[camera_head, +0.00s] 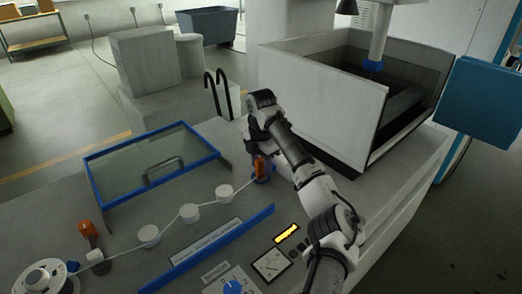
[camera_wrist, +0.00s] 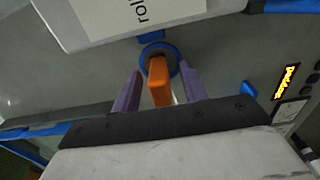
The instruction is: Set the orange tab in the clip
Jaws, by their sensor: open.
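An orange tab (camera_head: 259,166) stands at the right end of a row of white rollers, at a blue round fitting (camera_head: 265,178). In the wrist view the orange tab (camera_wrist: 160,90) points toward the camera, in front of the blue ring (camera_wrist: 146,52). My gripper (camera_wrist: 160,84) is open, with one purple finger on each side of the tab and gaps visible beside it. In the head view my arm hides most of the gripper. I cannot tell for sure which part is the clip; the blue fitting is the nearest holder.
A white strand (camera_head: 207,203) runs past several rollers (camera_head: 189,213) from a spool (camera_head: 45,276). A second orange piece (camera_head: 88,229) stands at left. A blue-framed glass cover (camera_head: 152,163), a blue rail (camera_head: 210,247) and a walled machine tank (camera_head: 322,107) lie around my arm.

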